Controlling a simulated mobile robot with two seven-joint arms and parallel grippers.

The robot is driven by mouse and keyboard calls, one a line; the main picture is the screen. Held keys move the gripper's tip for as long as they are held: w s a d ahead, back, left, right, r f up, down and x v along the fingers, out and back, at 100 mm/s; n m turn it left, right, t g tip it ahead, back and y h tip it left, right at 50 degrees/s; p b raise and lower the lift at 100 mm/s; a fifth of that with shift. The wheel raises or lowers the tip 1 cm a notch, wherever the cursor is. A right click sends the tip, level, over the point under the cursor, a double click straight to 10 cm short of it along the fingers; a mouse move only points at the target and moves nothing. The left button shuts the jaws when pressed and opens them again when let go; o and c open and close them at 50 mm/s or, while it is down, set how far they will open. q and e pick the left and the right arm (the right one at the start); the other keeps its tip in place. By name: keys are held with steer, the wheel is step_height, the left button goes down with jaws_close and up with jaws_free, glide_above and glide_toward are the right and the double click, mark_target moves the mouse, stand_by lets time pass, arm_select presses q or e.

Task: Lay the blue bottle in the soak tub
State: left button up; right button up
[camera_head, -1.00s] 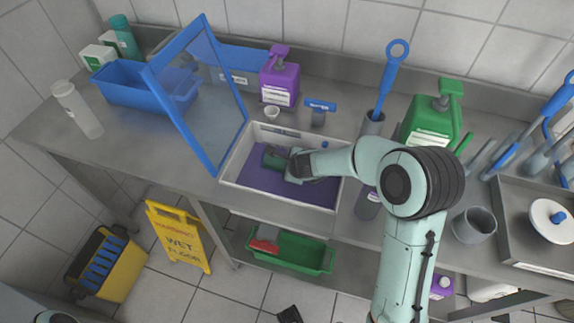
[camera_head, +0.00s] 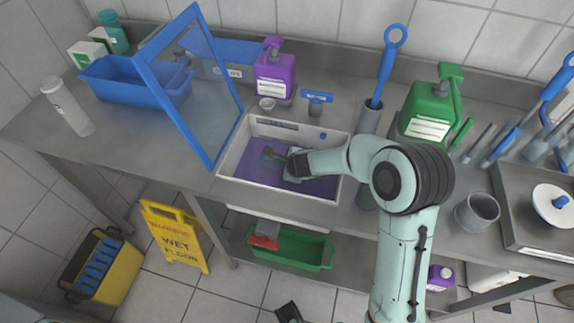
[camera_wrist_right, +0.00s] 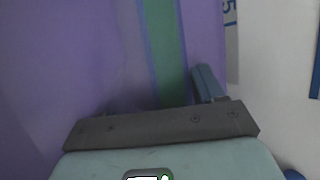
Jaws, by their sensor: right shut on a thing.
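The soak tub (camera_head: 229,158) is a white tub with a purple inside, set in the middle of the counter. My right gripper (camera_head: 284,162) reaches down into it from the right. It is shut on a dark green thing (camera_head: 269,153), mostly hidden by the gripper and the purple. In the right wrist view a green strip (camera_wrist_right: 165,45) with bluish edges runs away from the gripper through the purple. I cannot tell whether this is the blue bottle. A dark part at the bottom edge (camera_head: 288,313) may be my left gripper; its jaws cannot be made out.
A blue-framed tilted screen (camera_head: 190,90) stands at the tub's left. Behind are a purple pump bottle (camera_head: 275,75) and a small cup (camera_head: 267,104). A green jug (camera_head: 428,110) and grey mug (camera_head: 477,212) are at the right.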

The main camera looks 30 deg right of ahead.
steer(key=shift+f+b, duration=0.5)
steer(key=shift+f, duration=0.05)
stand_by(0.5)
steer(key=o, duration=1.2)
steer(key=shift+f, duration=0.1)
steer(key=shift+s+a+f, duration=0.1)
steer(key=shift+c, duration=0.9)
steer(key=shift+o, duration=0.4)
